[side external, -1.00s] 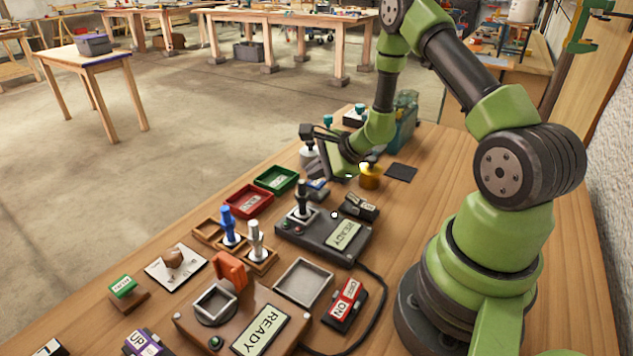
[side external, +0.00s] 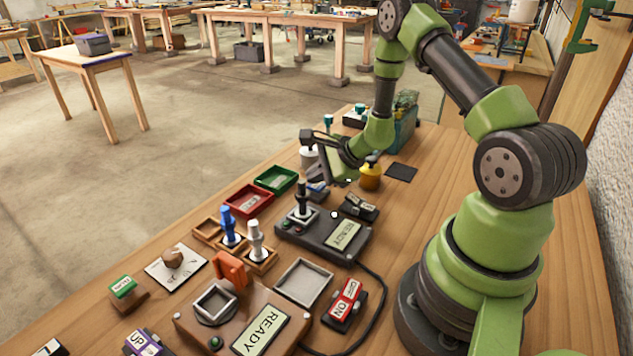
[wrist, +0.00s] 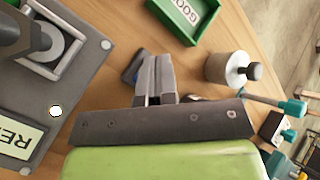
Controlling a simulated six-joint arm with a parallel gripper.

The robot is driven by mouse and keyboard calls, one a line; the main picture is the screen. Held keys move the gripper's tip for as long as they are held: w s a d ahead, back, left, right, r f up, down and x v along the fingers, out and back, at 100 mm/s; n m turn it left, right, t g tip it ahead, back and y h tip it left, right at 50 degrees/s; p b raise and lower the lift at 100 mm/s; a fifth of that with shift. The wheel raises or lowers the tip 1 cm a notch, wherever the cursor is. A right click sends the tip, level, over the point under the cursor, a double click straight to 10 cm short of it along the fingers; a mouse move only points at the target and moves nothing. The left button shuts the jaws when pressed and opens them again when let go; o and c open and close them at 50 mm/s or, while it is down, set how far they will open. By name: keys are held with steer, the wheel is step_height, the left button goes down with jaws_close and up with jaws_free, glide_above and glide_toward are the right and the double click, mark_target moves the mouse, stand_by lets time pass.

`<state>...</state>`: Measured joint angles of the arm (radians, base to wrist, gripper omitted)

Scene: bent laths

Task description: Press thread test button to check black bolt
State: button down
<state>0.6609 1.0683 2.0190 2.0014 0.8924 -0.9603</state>
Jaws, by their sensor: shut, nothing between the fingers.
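The black bolt (side external: 303,196) stands upright in the clamp of a grey tester box (side external: 325,238) whose display reads READY. Part of it shows at the upper left of the wrist view (wrist: 15,32). A small blue-and-dark block (side external: 317,190) sits behind the box; it may be the thread test button, but its label is unreadable. My gripper (wrist: 155,65) is shut and empty. In the wrist view its fingertips overlap the block and hide most of it, leaving a blue edge (wrist: 131,75) at their left. I cannot tell whether they touch.
Green (side external: 276,180) and red (side external: 248,201) trays lie left of the block. A switch block (side external: 359,207) is close by. Blue and white bolts stand in a wooden rack (side external: 262,266).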

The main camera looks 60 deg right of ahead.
mark_target(317, 186)
steer(key=shift+f, duration=0.25)
steer(key=shift+r, duration=0.1)
stand_by(0.4)
steer(key=shift+r, duration=1.1)
steer(key=shift+r, duration=2.45)
